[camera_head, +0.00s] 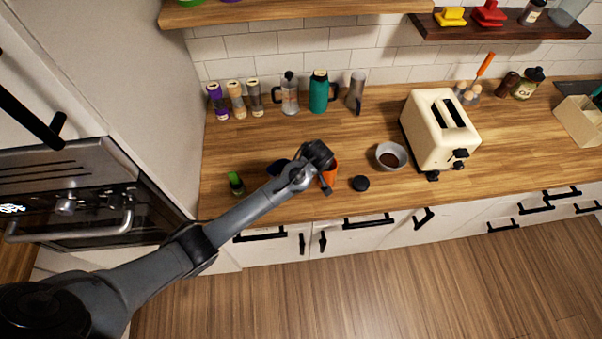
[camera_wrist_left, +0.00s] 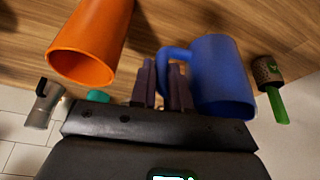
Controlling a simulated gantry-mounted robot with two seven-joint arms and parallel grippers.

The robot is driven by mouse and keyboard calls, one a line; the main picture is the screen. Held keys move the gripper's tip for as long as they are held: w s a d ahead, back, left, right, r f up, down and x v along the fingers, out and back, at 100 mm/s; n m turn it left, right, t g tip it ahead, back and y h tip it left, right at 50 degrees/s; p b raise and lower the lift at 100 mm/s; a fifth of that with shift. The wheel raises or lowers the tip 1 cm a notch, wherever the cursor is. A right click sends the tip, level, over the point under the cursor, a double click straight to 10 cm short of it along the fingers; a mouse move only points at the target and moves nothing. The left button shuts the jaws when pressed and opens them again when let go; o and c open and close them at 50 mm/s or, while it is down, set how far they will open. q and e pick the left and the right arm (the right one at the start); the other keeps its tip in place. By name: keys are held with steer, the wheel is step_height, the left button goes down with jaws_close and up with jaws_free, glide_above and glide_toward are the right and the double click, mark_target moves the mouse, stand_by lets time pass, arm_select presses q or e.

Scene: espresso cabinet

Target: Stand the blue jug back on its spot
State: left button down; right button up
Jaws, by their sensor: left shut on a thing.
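The blue jug (camera_wrist_left: 222,75) is beside my left gripper in the left wrist view, with its handle (camera_wrist_left: 176,55) at the fingers. My left gripper (camera_wrist_left: 162,82) is shut on that handle. The jug looks roughly upright, its rim facing the same way as the orange cup's. I cannot tell whether its base touches the counter. In the head view the blue jug (camera_head: 277,167) is mostly hidden behind my left gripper (camera_head: 318,156), low over the front of the wooden counter. My right gripper is not in view.
An orange cup (camera_wrist_left: 83,50) stands close on the gripper's other side; it also shows in the head view (camera_head: 331,174). A green-topped shaker (camera_head: 236,183), a black lid (camera_head: 360,183), a bowl (camera_head: 391,156) and a toaster (camera_head: 440,131) are nearby. A teal flask (camera_head: 319,94) stands behind.

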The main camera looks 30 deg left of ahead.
arm_select(q)
steer(key=f, duration=0.1)
steer(key=a+f, duration=0.1)
steer(key=f, duration=0.1)
steer(key=a+f, duration=0.1)
steer(key=shift+f, duration=0.25)
steer(key=shift+w+d+f, duration=0.1)
steer(key=shift+f, duration=0.2)
steer(key=shift+f, duration=0.2)
steer(key=c, duration=1.1)
jaws_free()
